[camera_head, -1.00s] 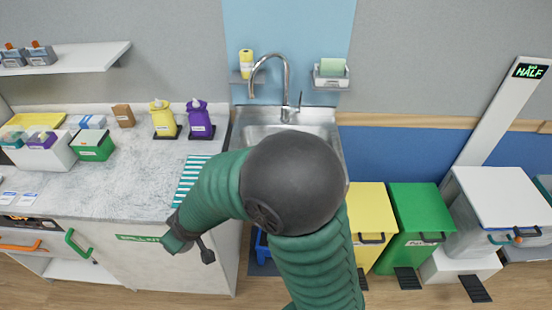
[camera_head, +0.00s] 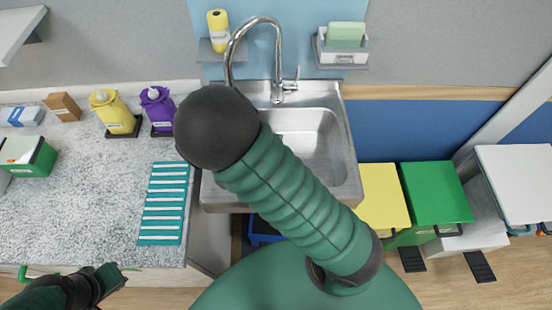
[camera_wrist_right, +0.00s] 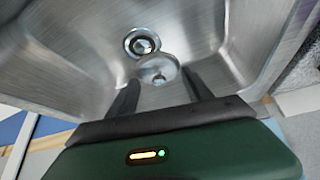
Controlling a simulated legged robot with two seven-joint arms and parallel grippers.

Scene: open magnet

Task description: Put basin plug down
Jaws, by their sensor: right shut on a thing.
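The basin plug (camera_wrist_right: 157,72), a small round metallic disc with a knob, is between the dark fingertips of my right gripper (camera_wrist_right: 161,78) in the right wrist view. My right gripper is shut on it. The round drain (camera_wrist_right: 142,43) lies just beyond the plug, which partly overlaps its edge in the picture. I cannot tell whether the plug touches the basin floor. The steel sink (camera_head: 330,150) shows in the head view, partly covered by my arm, and my right gripper is hidden there. My left gripper (camera_head: 108,281) is at the lower left, by the counter's front edge; its opening is unclear.
A tall faucet (camera_head: 281,50) arches over the sink. Yellow (camera_head: 121,118) and purple (camera_head: 157,104) bottles stand behind. Yellow (camera_head: 383,197) and green (camera_head: 436,193) bins stand to the right.

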